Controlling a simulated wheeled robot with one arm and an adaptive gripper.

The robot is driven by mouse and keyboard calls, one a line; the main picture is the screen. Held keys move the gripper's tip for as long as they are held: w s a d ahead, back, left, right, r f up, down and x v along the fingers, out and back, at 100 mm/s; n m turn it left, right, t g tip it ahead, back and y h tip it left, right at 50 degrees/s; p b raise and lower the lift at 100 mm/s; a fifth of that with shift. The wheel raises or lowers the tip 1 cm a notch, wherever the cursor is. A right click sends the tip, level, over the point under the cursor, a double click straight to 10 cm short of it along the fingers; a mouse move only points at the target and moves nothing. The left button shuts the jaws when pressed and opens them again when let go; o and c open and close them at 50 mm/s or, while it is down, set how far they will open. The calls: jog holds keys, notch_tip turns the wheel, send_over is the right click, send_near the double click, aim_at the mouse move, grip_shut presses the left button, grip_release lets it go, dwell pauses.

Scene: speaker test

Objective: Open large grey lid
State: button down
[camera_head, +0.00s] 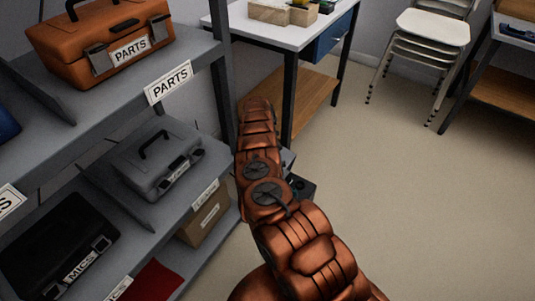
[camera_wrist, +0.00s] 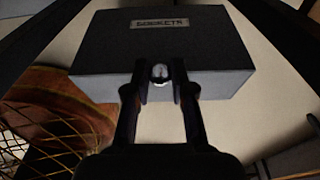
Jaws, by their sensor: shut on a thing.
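A large dark grey lid (camera_wrist: 110,42) fills the top of the wrist view. It is the flat top of a grey box (camera_wrist: 222,88), with a label near its far edge that seems to read "SOCKETS". The lid looks down on the box; any small gap between them is too dark to tell. A small round metallic knob (camera_wrist: 160,72) sits at the lid's near edge. My gripper (camera_wrist: 160,82) is shut on this knob, one finger on each side. In the head view my copper arm hides the gripper and most of what is behind it.
At left in the head view, grey shelves (camera_head: 196,62) hold an orange parts case (camera_head: 75,55), a grey case (camera_head: 135,160) and a black case (camera_head: 45,245). A white table (camera_head: 300,35) stands behind. Stacked chairs (camera_head: 432,30) are at back right. The floor (camera_head: 420,210) at right is clear.

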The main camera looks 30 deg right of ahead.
jog(key=shift+f, duration=0.1)
dwell(0.3)
jog(key=c, duration=1)
grip_release()
jog(key=shift+w+a+r, duration=0.1)
jog(key=shift+w+r, duration=0.05)
jog(key=shift+r, duration=1.1)
jog(key=shift+w+a+r, duration=0.1)
jog(key=shift+w+r, duration=0.1)
jog(key=shift+r, duration=1.05)
jog(key=shift+w+a+r, duration=0.1)
jog(key=shift+w+r, duration=0.05)
jog(key=shift+r, duration=1.1)
